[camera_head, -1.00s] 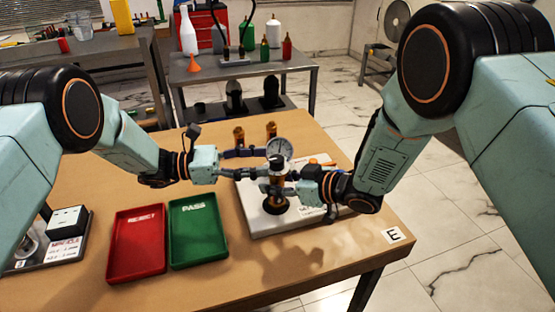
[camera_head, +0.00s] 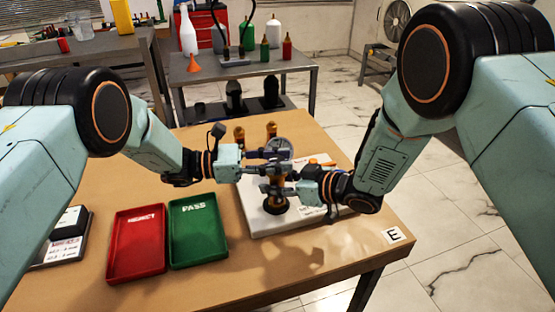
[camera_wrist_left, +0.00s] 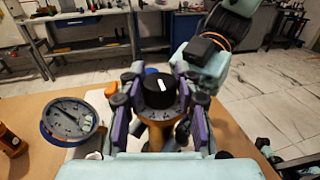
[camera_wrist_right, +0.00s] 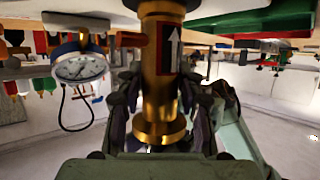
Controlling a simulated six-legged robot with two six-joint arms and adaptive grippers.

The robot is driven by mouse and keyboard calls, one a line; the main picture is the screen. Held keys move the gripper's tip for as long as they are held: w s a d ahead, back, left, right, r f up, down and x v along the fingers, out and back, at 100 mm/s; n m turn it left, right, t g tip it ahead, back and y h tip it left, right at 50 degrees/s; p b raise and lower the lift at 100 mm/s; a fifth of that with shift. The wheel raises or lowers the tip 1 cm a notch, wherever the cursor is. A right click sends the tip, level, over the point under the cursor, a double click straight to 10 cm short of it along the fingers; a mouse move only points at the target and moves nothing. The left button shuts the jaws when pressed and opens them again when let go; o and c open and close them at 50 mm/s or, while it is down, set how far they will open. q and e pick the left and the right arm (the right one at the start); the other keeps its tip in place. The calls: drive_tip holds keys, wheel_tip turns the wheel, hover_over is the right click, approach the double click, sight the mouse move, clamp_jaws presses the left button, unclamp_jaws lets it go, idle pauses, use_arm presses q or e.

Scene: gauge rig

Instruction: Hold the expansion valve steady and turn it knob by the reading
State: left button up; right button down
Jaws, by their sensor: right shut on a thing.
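The expansion valve has an upright brass body (camera_wrist_right: 160,75) with a white arrow label and a black knob (camera_wrist_left: 159,90) with a white mark on top. My right gripper (camera_head: 285,190) is shut on the brass body, its fingers on either side in the right wrist view (camera_wrist_right: 160,112). My left gripper (camera_head: 268,167) is at the top of the valve, open, with its fingers on both sides of the knob (camera_wrist_left: 159,80). The round gauge (camera_wrist_left: 70,120) has a white dial, also in the right wrist view (camera_wrist_right: 80,68); its numbers are too small to read.
The valve stands on a white plate (camera_head: 255,222) on the wooden table. A green PASS tray (camera_head: 198,240) and a red REJECT tray (camera_head: 137,250) lie to the left. Two amber fittings (camera_head: 239,136) stand behind. A letter E card (camera_head: 394,236) is at the right corner.

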use_arm(q)
clamp_jaws()
drive_tip(key=shift+g, duration=0.3)
drive_tip(key=shift+m+g, duration=1.1)
drive_tip(key=shift+g, duration=0.2)
drive_tip(key=shift+m+g, duration=0.4)
drive_tip(key=shift+g, duration=0.4)
drive_tip(key=o, duration=0.5)
unclamp_jaws()
drive_tip(key=shift+o, duration=0.2)
